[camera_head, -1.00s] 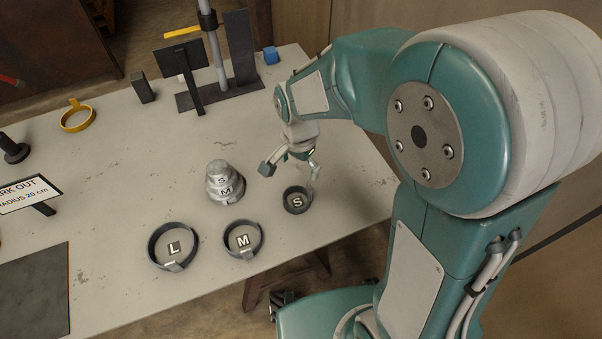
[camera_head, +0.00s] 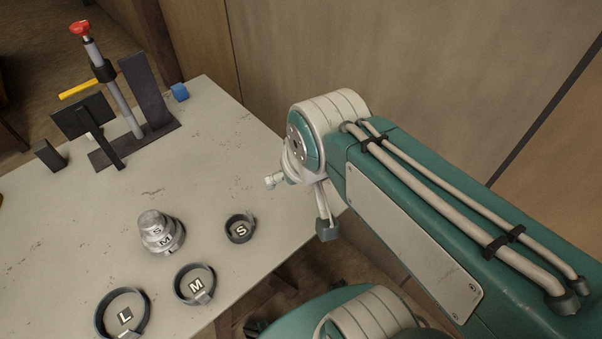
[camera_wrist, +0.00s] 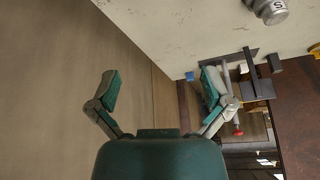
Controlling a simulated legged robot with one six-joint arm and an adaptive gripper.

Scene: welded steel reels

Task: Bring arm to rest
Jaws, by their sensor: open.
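In the wrist view my gripper (camera_wrist: 158,92) is open, its two fingers spread wide with nothing between them. Past the fingers it looks toward the wall and the far edge of the table. In the head view my arm is folded back at the right, its wrist just past the table's right edge. The fingers are mostly hidden there behind the arm's end. The stacked steel reels (camera_head: 160,233), marked S and M, stand on the table. Rings marked S (camera_head: 240,228), M (camera_head: 195,285) and L (camera_head: 122,313) lie near them, apart from my gripper.
A stand with an upright post (camera_head: 118,95), dark plates and a red knob is at the table's back. A small blue block (camera_head: 180,92) and a dark block (camera_head: 49,155) sit near it. The wall (camera_head: 380,70) rises behind my arm. The table's middle (camera_head: 200,165) is clear.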

